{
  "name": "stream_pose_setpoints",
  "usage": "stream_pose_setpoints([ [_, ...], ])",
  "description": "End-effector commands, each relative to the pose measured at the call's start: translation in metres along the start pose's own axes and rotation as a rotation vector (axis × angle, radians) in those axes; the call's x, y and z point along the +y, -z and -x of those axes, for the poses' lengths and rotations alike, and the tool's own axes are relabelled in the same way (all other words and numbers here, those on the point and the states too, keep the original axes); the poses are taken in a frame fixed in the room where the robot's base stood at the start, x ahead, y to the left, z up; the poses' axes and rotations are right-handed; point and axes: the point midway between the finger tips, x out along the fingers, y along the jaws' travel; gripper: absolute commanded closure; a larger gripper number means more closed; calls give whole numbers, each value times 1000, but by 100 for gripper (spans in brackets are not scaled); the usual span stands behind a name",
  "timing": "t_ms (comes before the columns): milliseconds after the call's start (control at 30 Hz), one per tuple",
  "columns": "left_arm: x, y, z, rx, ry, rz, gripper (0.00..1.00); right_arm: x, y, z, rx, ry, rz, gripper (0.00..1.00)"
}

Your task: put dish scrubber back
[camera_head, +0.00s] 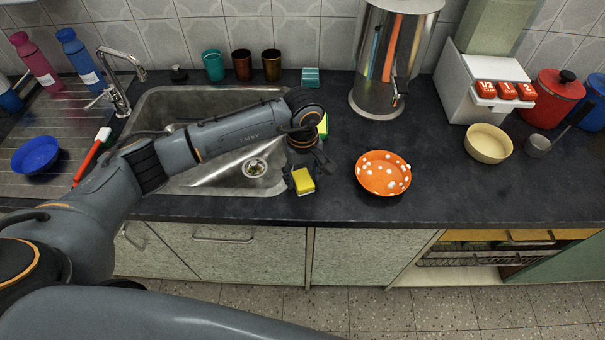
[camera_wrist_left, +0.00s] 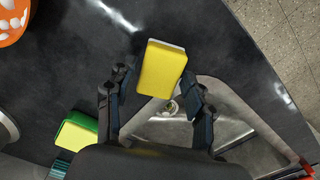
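A yellow sponge (camera_head: 303,181) is at the front edge of the counter, right of the sink. In the left wrist view the sponge (camera_wrist_left: 162,70) shows its yellow face between my left gripper's fingertips (camera_wrist_left: 157,80). The fingers stand wide apart, with a small gap on the left side; contact on the right is unclear. In the head view my left gripper (camera_head: 305,170) points down at the sponge. A second sponge, yellow and green (camera_head: 323,126), is behind my wrist; it also shows in the left wrist view (camera_wrist_left: 78,134). My right gripper is not in view.
The steel sink (camera_head: 160,108) lies left of the gripper. An orange spotted bowl (camera_head: 383,173) is close on the right. A red-handled brush (camera_head: 92,157) lies left of the sink. A teal block (camera_head: 310,77) and steel urn (camera_head: 375,65) stand behind.

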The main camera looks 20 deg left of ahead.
Motion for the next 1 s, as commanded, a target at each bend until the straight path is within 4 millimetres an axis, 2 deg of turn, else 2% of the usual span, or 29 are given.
stream_pose_setpoints([
  [433, 0, 0, 7, -1, 0, 1, 36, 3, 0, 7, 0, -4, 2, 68],
  [467, 0, 1, 8, 2, -2, 0, 36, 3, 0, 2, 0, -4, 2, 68],
  [567, 1, 1, 25, 4, -4, -1, 36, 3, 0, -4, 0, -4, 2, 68],
  [800, 1, 1, 78, 4, -4, -1, 36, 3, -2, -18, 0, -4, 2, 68],
  [1000, 0, 1, 111, 3, -2, 1, 36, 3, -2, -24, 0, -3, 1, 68],
])
